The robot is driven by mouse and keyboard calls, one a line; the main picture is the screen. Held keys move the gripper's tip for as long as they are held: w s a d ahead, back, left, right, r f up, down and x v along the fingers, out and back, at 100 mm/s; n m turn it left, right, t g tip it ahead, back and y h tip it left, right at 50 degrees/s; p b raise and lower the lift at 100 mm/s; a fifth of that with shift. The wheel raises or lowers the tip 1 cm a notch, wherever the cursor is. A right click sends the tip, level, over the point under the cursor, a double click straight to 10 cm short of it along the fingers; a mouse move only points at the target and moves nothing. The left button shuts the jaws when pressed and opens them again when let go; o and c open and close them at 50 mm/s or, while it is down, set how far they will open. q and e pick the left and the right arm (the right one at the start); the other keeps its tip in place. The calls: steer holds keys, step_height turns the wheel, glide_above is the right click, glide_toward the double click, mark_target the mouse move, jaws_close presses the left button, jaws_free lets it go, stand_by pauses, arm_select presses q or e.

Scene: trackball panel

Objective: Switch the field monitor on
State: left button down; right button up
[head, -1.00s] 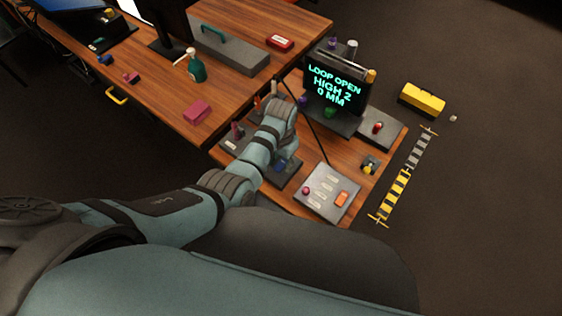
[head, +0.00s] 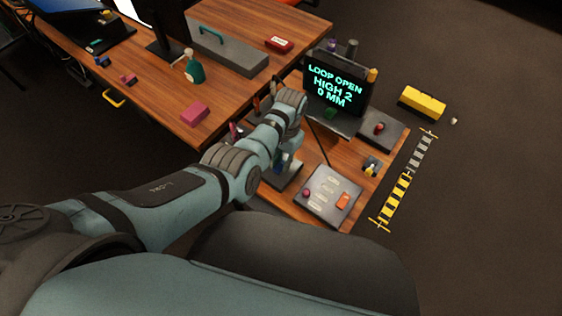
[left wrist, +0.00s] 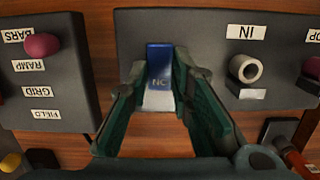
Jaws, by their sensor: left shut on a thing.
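A dark monitor (head: 337,85) with lit green text "LOOP OPEN" stands at the back of the small wooden table; I cannot tell whether it is the field monitor. My left gripper (head: 286,158) reaches down in front of it, partly hidden by my arm. In the left wrist view my left gripper (left wrist: 166,80) has its fingers either side of a blue piece marked NC (left wrist: 160,62), on a dark panel (left wrist: 210,35), and is shut on it. That panel also bears a ring-shaped socket (left wrist: 246,67) labelled IN. My right gripper is not in view.
A labelled grey panel (head: 328,208) with a red knob and orange switch lies at the table's front. A panel (head: 393,134) with a red control sits at right. The wooden desk (head: 150,95) is at left. A yellow toolbox (head: 422,103) and striped strip (head: 397,183) are on the floor.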

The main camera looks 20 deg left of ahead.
arm_select(q)
steer(key=c, duration=1.4)
jaws_free()
steer(key=shift+c, duration=0.2)
step_height(320, 180, up, 12)
steer(key=w, duration=0.1)
steer(key=shift+w+d, duration=0.35)
steer(key=shift+d, duration=0.05)
